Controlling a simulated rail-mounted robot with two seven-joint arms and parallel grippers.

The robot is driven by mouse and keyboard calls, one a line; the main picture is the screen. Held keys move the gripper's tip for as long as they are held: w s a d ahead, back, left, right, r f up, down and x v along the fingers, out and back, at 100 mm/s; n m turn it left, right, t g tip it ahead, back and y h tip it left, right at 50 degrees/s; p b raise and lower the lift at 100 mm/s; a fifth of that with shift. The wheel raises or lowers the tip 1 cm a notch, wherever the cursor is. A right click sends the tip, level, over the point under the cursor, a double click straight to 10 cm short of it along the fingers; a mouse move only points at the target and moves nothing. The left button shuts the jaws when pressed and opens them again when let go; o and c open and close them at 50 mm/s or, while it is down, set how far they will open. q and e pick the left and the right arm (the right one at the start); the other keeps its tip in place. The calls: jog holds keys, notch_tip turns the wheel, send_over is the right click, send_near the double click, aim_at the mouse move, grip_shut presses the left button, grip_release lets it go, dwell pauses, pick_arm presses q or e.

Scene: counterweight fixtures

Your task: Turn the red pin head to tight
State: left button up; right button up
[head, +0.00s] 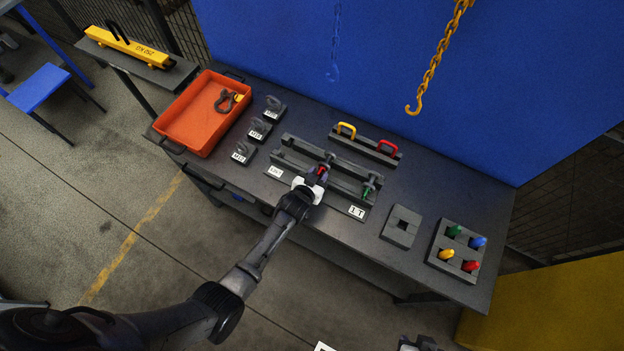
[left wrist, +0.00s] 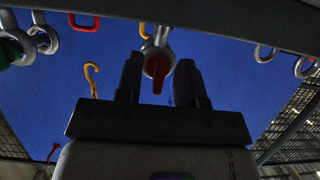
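The red pin head (head: 321,171) sits on a grey shackle at the middle of the dark rail fixture (head: 285,157), mostly hidden by my left gripper in the head view. In the left wrist view the red pin head (left wrist: 157,70) shows as a narrow tab, upright in the picture, on the shackle's grey ring. My left gripper (head: 318,178) is at it, and its two fingers (left wrist: 159,82) stand apart on either side of the tab, with gaps visible. My right gripper (head: 418,343) is only partly in view at the bottom edge; its fingers are unclear.
A green pin (head: 368,189) is on the fixture's right end. Behind stand a yellow handle (head: 346,128) and a red handle (head: 387,148). An orange tray (head: 180,142) is left; a block with coloured pegs (head: 437,262) is right. A yellow chain hook (head: 412,108) hangs above.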

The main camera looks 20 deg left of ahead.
pick_arm(q)
jog(key=d+v, duration=0.1)
jog(key=v, duration=1.2)
jog(key=shift+s+a+r+p, duration=0.2)
jog(key=shift+s+a+p, duration=0.1)
jog(key=shift+a, duration=0.15)
